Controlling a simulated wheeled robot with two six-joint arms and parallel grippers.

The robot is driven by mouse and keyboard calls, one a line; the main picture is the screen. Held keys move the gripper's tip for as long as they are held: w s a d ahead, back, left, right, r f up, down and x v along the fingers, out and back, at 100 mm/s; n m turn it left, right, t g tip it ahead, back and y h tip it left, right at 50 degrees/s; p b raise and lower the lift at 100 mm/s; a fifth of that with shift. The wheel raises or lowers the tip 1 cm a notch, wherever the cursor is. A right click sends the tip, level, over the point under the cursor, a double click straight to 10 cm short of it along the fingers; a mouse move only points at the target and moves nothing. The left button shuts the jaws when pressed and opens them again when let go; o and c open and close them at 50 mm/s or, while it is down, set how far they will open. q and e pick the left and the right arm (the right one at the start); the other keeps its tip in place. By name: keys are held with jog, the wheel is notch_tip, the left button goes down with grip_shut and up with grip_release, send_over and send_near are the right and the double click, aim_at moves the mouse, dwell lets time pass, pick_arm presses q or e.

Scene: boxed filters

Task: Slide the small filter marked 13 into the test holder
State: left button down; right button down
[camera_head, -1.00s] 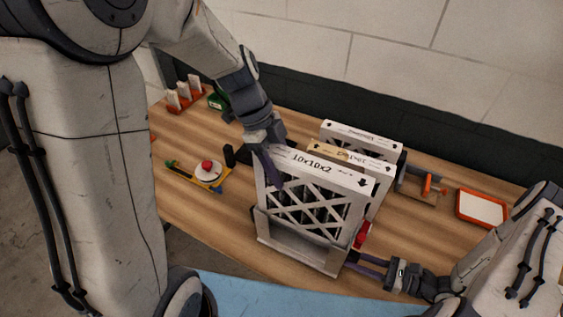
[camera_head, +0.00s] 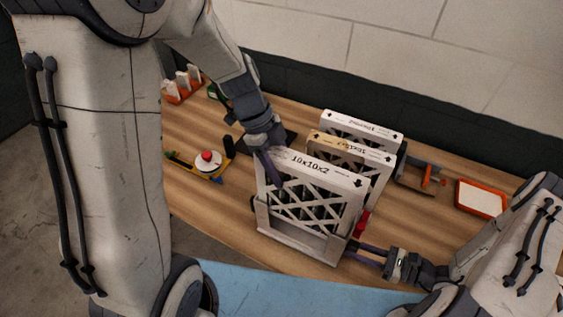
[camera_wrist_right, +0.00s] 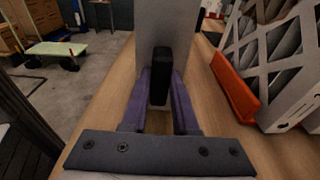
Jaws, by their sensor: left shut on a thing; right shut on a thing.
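A white-framed filter (camera_head: 325,168) with a lattice face is marked 10x10x2; its smaller print is unreadable. It stands upright at the table's front, its lower part inside the grey test holder (camera_head: 296,242). A gap shows below the filter, above the holder's bottom rail. My left gripper (camera_head: 276,184) is shut on the filter near its top left. My right gripper (camera_head: 353,251) is shut at the holder's lower right; in the right wrist view its purple fingers (camera_wrist_right: 159,88) clasp a black handle (camera_wrist_right: 160,73) against the holder's grey side (camera_wrist_right: 165,28).
Two other filters (camera_head: 350,150) (camera_head: 362,128) stand behind, with a red part (camera_head: 362,222) close to the holder's right. A clamp-like tool (camera_head: 425,178) and an orange tray (camera_head: 481,198) lie right. A gauge with a red knob (camera_head: 208,160) lies left. The table's front edge is close.

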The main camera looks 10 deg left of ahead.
aim_at(281, 191)
pick_arm(q)
jog(key=shift+f, duration=0.5)
jog(key=shift+f, duration=1.9)
jog(key=shift+f, duration=2.1)
